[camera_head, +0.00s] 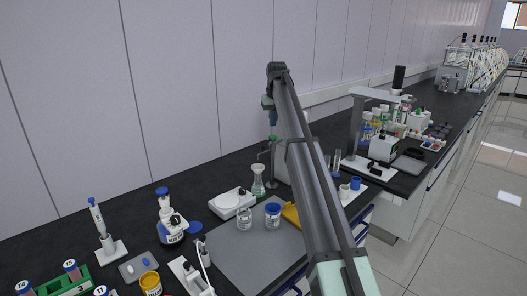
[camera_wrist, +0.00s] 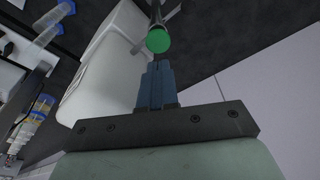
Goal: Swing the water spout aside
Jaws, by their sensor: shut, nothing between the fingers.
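The water spout (camera_head: 264,153) is a thin grey-green pipe on an upright post behind the conical flask. In the wrist view, a round green cap (camera_wrist: 159,41) sits on a grey metal part that I take to be the spout's post. My gripper (camera_head: 273,124) points down just above this post. Its blue fingers (camera_wrist: 156,66) are shut and empty, with their tips close to the green cap. I cannot tell whether they touch it. My arm hides part of the bench to the right of the spout.
A conical flask (camera_head: 258,188) stands near the spout. A white box (camera_wrist: 112,65) stands beside the post. The wall is close behind.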

